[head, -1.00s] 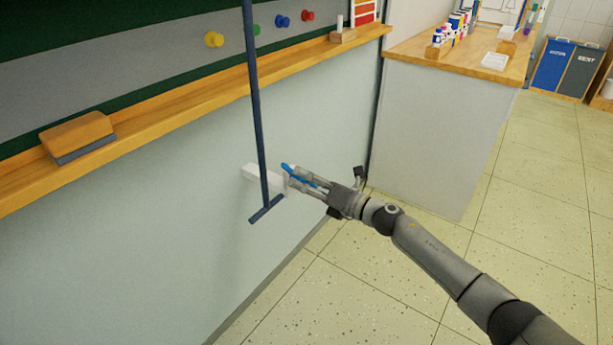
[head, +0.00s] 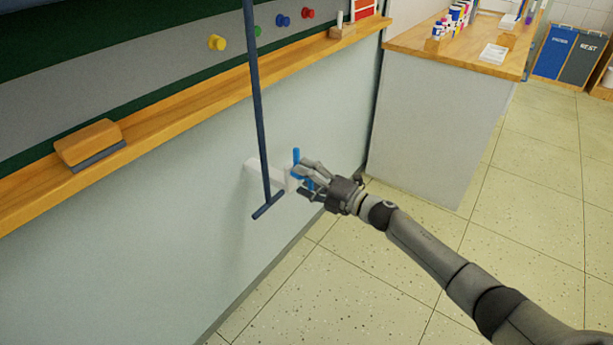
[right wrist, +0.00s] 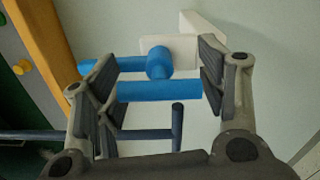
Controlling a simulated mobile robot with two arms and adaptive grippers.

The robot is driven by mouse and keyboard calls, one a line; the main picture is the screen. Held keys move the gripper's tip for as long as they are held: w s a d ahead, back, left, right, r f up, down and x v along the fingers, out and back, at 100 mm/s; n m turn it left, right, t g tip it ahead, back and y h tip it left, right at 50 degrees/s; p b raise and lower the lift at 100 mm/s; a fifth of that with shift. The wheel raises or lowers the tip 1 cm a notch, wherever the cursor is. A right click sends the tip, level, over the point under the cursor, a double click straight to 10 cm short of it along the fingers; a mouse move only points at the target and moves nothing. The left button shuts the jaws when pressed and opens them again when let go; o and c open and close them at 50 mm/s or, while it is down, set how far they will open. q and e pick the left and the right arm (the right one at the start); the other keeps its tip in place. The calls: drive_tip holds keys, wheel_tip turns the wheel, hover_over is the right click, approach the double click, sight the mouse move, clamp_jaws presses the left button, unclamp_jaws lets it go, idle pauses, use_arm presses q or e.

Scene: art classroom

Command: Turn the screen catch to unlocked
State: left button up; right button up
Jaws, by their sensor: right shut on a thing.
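The screen catch has a blue handle (head: 296,156) on a white block (head: 262,172) fixed to the pale wall below the ledge. In the head view the handle stands nearly upright. My right gripper (head: 306,178) is at the handle, its fingers on either side and shut on it. In the right wrist view the blue handle (right wrist: 160,92) lies across between the two fingers (right wrist: 158,62), with the white block (right wrist: 180,48) behind it. The fingers partly hide the handle's lower part in the head view. My left gripper is not in view.
A dark blue rod (head: 257,110) with a crossbar hangs just left of the catch, close to the white block. A wooden ledge (head: 200,97) runs above, bearing an eraser (head: 88,143). A counter (head: 425,120) stands to the right. The floor (head: 400,285) is clear.

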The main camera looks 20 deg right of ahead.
drive_tip(key=shift+d+f, duration=0.15)
drive_tip(key=o, duration=1.3)
drive_tip(key=v, duration=1.2)
